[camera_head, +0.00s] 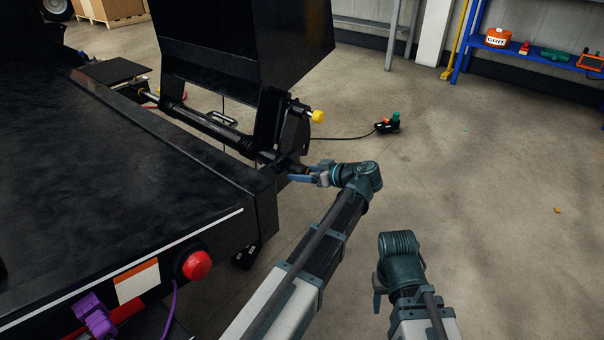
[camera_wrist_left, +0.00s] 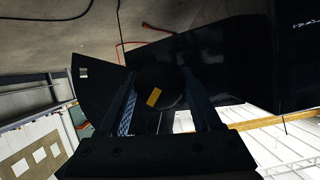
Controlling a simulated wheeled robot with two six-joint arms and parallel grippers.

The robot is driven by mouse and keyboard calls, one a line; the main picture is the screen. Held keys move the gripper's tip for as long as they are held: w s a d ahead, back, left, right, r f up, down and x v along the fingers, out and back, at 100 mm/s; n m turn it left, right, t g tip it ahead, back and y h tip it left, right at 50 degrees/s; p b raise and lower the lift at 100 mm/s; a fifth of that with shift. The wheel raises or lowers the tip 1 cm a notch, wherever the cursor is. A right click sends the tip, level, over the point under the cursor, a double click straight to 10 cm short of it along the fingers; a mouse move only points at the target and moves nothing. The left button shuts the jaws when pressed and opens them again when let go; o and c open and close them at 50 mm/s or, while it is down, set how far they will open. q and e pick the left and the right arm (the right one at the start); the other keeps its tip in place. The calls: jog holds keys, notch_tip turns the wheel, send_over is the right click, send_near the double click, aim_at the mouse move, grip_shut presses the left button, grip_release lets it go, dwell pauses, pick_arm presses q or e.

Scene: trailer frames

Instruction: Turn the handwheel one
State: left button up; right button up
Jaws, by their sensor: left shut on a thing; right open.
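My left gripper (camera_head: 300,174) is at the end of the black tail frame, at the right end of the long shaft. It is shut on the handwheel, a dark round part that shows between the two fingers in the left wrist view (camera_wrist_left: 172,84). The wheel bears a small yellow-orange mark (camera_wrist_left: 153,97). In the head view the fingers and the frame largely hide the wheel. My right gripper (camera_head: 378,290) is low at the right, over bare floor and away from the trailer. It is open and empty; only part of its jaws shows.
The black trailer bed (camera_head: 100,190) fills the left, with a red round lamp (camera_head: 197,265) on its rear edge. A raised black panel (camera_head: 240,60) and a yellow knob (camera_head: 318,116) stand above the left gripper. A corded control pendant (camera_head: 388,124) lies on the floor.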

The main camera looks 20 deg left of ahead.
pick_arm(q)
jog(key=shift+w+m+g+y+b, duration=0.1)
jog(key=shift+m+g+y+b, duration=0.2)
jog(key=shift+m+g, duration=0.55)
jog(key=shift+m+g+y+b, duration=0.35)
jog(key=shift+m+y+b, duration=0.1)
jog(key=shift+m, duration=0.7)
jog(key=o, duration=1.4)
jog(key=shift+c, duration=0.2)
jog(key=shift+d, duration=0.1)
